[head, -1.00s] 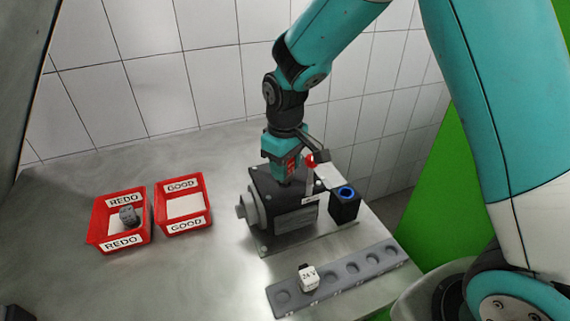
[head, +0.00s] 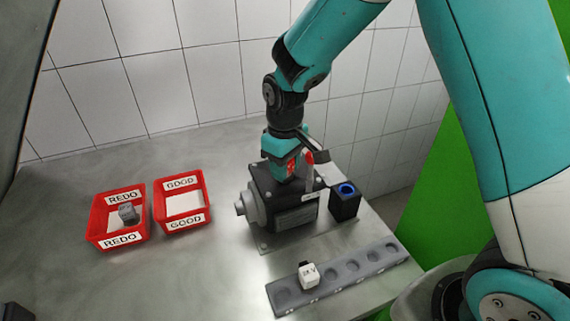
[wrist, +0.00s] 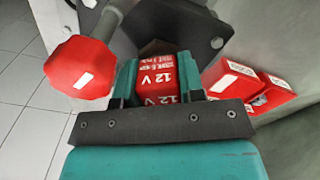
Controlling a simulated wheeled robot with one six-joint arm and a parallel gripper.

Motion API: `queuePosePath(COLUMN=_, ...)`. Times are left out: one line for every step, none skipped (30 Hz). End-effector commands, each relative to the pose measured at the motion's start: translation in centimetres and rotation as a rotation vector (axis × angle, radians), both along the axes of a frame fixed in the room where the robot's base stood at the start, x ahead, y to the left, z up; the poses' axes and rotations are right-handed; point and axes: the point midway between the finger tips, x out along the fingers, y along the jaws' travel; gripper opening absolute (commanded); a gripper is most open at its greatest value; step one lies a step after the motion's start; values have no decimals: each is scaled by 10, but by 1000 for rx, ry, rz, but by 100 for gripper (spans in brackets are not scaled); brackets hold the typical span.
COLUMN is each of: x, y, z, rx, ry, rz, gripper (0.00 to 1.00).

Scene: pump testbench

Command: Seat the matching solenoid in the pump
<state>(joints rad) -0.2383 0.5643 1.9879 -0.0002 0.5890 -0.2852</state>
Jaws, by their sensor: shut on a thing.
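My gripper (head: 284,172) points down over the top of the dark pump (head: 292,207). In the wrist view my gripper (wrist: 160,84) is shut on a red solenoid (wrist: 158,72) marked 12 V. The solenoid's red side also shows between the fingers in the head view (head: 291,166). Its lower end is hidden, so I cannot tell whether it sits in the pump. A white solenoid (head: 308,275) stands in the grey rack (head: 345,273); its marking is hard to read now. The pump's nameplate (head: 296,217) is too small to read.
A lever with a red knob (wrist: 80,68) stands close beside my gripper. A black block with a blue ring (head: 346,191) stands right of the pump. A red REDO bin (head: 102,226) holds a grey part (head: 128,212). A red GOOD bin (head: 160,208) looks empty.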

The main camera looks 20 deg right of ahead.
Motion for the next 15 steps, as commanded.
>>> queuePosePath(x=0, y=0, z=-1, rx=0, ry=0, rz=0, gripper=19)
queuePosePath(x=0, y=0, z=-2, rx=0, ry=0, rz=0, gripper=19)
queuePosePath(x=0, y=0, z=-3, rx=0, ry=0, rz=0, gripper=19)
queuePosePath(x=0, y=0, z=-3, rx=0, ry=0, rz=0, gripper=19)
queuePosePath(x=0, y=0, z=-4, rx=0, ry=0, rz=0, gripper=19)
queuePosePath(x=0, y=0, z=-4, rx=0, ry=0, rz=0, gripper=19)
queuePosePath(x=0, y=0, z=-5, rx=0, ry=0, rz=0, gripper=19)
queuePosePath(x=0, y=0, z=-5, rx=0, ry=0, rz=0, gripper=19)
queuePosePath(x=0, y=0, z=-6, rx=0, ry=0, rz=0, gripper=19)
queuePosePath(x=0, y=0, z=-7, rx=0, ry=0, rz=0, gripper=19)
queuePosePath(x=0, y=0, z=-7, rx=0, ry=0, rz=0, gripper=19)
queuePosePath(x=0, y=0, z=-8, rx=0, ry=0, rz=0, gripper=19)
queuePosePath(x=0, y=0, z=-9, rx=0, ry=0, rz=0, gripper=19)
queuePosePath(x=0, y=0, z=-9, rx=0, ry=0, rz=0, gripper=19)
queuePosePath(x=0, y=0, z=-10, rx=0, ry=0, rz=0, gripper=19)
